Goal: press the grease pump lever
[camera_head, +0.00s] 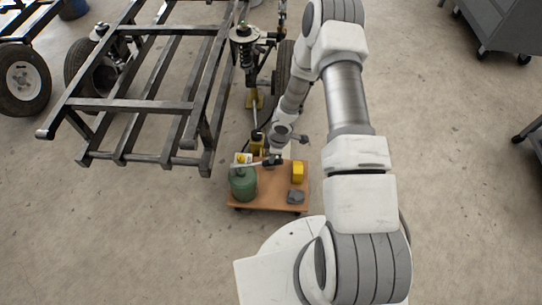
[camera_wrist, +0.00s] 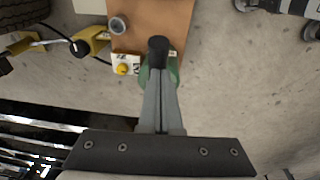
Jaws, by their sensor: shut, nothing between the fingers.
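The grease pump is a green rounded canister (camera_head: 243,184) on the left of a low wooden cart. In the wrist view a little of its green body (camera_wrist: 173,73) shows behind my fingers. A thin lever reaches right from above the canister and ends in a dark grip (camera_head: 273,160). In the wrist view a black cylindrical end (camera_wrist: 158,46), which looks like that grip, is just beyond my fingertips. My gripper (camera_wrist: 160,72) is shut and empty, its fingers together, close to the grip. I cannot tell whether they touch. In the head view my forearm hides part of the gripper.
The cart's wooden top (camera_head: 270,203) also holds a yellow block (camera_head: 297,171) and a grey piece (camera_head: 295,196). A white box with a yellow button (camera_wrist: 124,67) is beside the pump. A metal frame (camera_head: 140,105) stands to the left. The floor right of the cart is clear.

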